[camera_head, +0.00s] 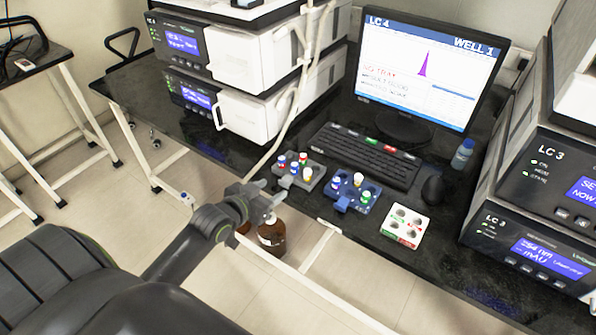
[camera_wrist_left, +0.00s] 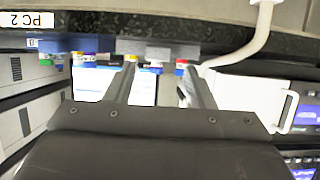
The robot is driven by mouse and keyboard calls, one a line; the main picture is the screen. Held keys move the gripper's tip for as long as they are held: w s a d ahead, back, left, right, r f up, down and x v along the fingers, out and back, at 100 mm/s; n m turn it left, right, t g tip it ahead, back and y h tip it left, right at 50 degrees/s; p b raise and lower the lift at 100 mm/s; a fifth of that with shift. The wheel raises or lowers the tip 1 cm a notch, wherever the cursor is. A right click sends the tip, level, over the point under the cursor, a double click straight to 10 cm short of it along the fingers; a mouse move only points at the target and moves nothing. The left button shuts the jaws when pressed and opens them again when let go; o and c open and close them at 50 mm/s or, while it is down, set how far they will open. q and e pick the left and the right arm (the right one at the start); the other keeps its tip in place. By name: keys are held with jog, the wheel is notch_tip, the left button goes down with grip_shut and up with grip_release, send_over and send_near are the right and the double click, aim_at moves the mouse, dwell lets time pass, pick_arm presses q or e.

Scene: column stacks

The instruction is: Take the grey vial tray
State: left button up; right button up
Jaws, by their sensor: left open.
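The grey vial tray (camera_head: 312,179) sits near the front edge of the black bench, with several vials with red, blue and white caps in it. My left gripper (camera_head: 270,192) is open and empty, just in front of and to the left of the tray in the head view, apart from it. In the left wrist view, which looks upside down, the grey tray (camera_wrist_left: 172,52) shows beyond and between the two open fingers (camera_wrist_left: 158,80). My right gripper is in neither view.
A blue vial tray (camera_head: 345,202) stands right of the grey one, then a white rack (camera_head: 404,226). A keyboard (camera_head: 368,157) lies behind. A brown bottle (camera_head: 271,236) stands below the bench edge. Instruments (camera_head: 262,58) flank the bench; a pale tube (camera_head: 297,100) hangs down at left.

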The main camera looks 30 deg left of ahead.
aim_at(283, 184)
pick_arm(q)
jog(key=shift+x, duration=2.8)
jog(key=shift+d, duration=0.15)
jog(key=shift+c, duration=0.4)
jog(key=c, duration=0.8)
